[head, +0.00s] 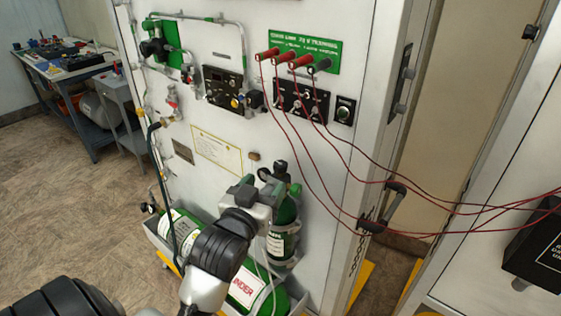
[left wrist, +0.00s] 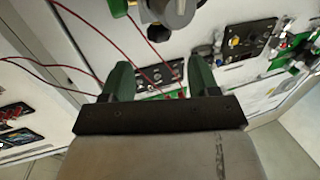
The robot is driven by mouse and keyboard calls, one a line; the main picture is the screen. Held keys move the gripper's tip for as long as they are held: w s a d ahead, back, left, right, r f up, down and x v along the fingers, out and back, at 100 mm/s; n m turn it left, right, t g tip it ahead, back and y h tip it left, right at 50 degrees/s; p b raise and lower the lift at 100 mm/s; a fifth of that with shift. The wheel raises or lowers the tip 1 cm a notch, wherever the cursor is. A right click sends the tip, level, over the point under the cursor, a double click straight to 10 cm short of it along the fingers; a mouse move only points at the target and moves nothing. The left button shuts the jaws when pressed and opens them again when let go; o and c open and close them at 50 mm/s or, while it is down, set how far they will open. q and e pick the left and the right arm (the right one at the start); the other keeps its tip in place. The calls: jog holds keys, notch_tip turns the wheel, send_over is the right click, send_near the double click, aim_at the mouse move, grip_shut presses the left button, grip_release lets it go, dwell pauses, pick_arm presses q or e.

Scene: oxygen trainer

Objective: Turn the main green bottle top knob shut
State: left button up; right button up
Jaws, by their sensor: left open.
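A small green bottle (head: 284,212) stands upright against the white panel in the head view, with a black knob (head: 280,169) and a valve at its top. A larger green cylinder (head: 245,291) lies on its side in a low tray, partly hidden by my left arm. My left gripper (head: 258,188) is open beside the upright bottle's top, overlapping it on the left in this view. In the left wrist view its two green fingers (left wrist: 160,78) are apart with nothing between them. A metal valve (left wrist: 172,12) with a black knob (left wrist: 158,33) shows beyond them. I cannot tell any contact.
The white panel (head: 225,130) carries gauges, pipes and a green connector plate (head: 303,52). Red cables (head: 335,135) hang across to the right, near the door handle (head: 385,207). A workbench (head: 75,70) stands at the far left, with clear floor (head: 75,190) before it.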

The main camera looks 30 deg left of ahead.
aim_at(277, 168)
pick_arm(q)
jog(key=p+x, duration=0.1)
jog(key=x, duration=0.8)
jog(key=shift+p, duration=0.4)
jog(key=shift+s, duration=0.1)
jog(key=c, duration=0.9)
